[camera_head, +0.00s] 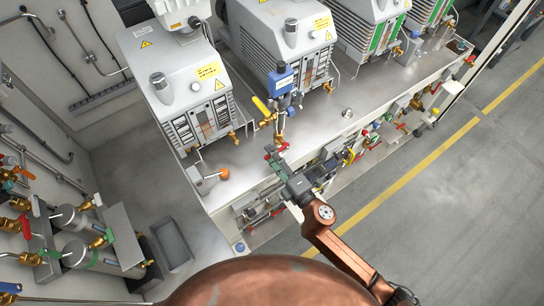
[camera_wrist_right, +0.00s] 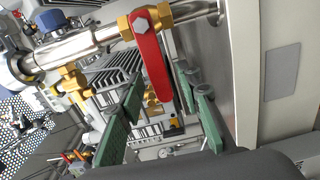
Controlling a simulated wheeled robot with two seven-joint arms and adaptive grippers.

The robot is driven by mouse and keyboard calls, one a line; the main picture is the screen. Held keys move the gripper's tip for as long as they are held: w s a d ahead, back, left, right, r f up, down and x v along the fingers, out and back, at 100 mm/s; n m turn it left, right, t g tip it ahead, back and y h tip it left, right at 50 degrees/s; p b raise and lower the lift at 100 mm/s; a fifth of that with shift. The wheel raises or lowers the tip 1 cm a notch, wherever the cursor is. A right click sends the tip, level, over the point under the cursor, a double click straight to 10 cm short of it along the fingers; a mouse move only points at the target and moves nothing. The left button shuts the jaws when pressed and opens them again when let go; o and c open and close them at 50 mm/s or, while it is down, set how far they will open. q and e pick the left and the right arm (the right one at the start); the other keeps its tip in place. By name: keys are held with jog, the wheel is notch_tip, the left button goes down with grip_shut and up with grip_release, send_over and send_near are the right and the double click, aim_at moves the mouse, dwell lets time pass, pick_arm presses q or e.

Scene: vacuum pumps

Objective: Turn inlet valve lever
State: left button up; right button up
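A red lever (camera_wrist_right: 152,65) sits on a brass valve on a bright metal pipe (camera_wrist_right: 90,45) in the right wrist view. My right gripper (camera_wrist_right: 160,82) is open, its two green fingers on either side of the lever's lower end in that view. Gaps show between lever and fingers; I cannot tell how deep the lever lies between them. In the head view my right gripper (camera_head: 276,154) is at the bench's front edge, below a blue gauge device (camera_head: 281,80) and a yellow lever (camera_head: 262,106). The red lever is small there and hard to make out. My left gripper is out of view.
Grey vacuum pumps (camera_head: 180,85) stand in a row on the metal bench (camera_head: 225,165). Open floor (camera_head: 430,190) lies at right.

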jog(key=shift+s+d, duration=0.1)
dwell(0.3)
jog(key=shift+v, duration=0.8)
jog(key=shift+d, duration=0.1)
jog(key=shift+s, duration=0.1)
jog(key=v, duration=0.5)
jog(key=shift+s+d+p, duration=0.25)
jog(key=shift+s+p, duration=0.05)
jog(key=shift+s, duration=0.05)
